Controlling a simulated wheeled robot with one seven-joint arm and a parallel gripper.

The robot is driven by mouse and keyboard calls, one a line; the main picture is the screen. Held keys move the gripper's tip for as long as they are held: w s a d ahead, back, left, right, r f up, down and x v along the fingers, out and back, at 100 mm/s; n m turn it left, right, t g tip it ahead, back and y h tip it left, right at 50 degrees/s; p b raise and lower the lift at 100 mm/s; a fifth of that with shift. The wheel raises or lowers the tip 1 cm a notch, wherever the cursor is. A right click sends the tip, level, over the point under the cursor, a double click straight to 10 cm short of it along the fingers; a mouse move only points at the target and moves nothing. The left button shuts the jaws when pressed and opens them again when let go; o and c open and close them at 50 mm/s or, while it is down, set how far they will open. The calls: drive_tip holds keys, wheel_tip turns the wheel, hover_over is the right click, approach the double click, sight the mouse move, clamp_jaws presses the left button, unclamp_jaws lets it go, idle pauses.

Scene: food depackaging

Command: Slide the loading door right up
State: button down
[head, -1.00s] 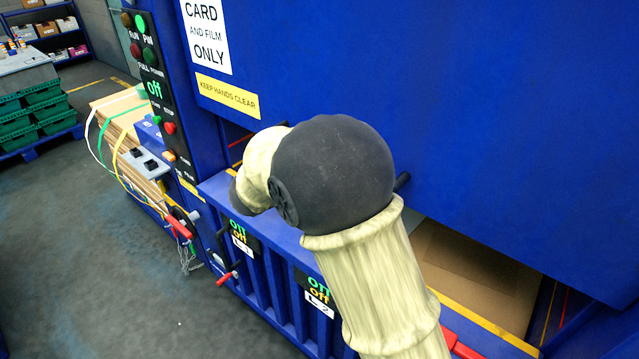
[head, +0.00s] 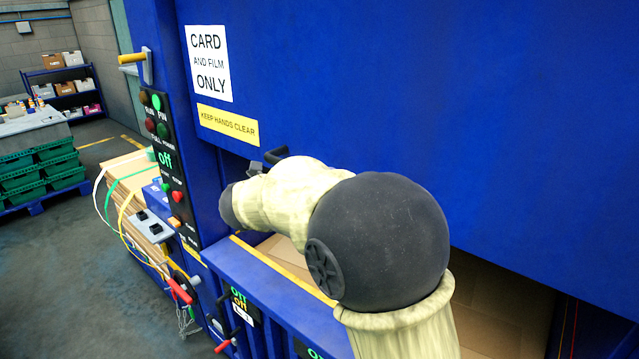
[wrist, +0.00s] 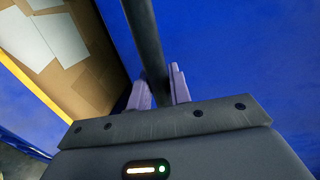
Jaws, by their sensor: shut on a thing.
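The loading door (head: 420,110) is the large blue panel with a white "card and film only" sign and a yellow "keep hands clear" label. Its lower edge is above the sill, and an opening shows under it. My gripper (head: 257,167) is at the door's lower edge, largely hidden by my arm in the head view. In the wrist view my gripper (wrist: 160,88) is shut on a dark round handle bar (wrist: 143,35) in front of the blue door face. The handle (head: 276,153) shows only partly in the head view.
Brown card (head: 500,300) lies in the chamber behind the sill (head: 275,270). A control panel (head: 165,160) with lit buttons stands left of the door, with a yellow-handled lever above it. Below are red-handled levers and straps beside stacked cardboard. Green crates (head: 40,175) stand farther left.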

drive_tip(key=shift+r, duration=0.15)
drive_tip(key=c, duration=1.3)
unclamp_jaws()
drive_tip(key=shift+c, duration=0.2)
drive_tip(key=shift+a, duration=0.1)
drive_tip(key=b+v, duration=0.6)
drive_tip(key=v, duration=1.1)
drive_tip(key=shift+s+b, duration=0.2)
drive_tip(key=shift+b, duration=0.15)
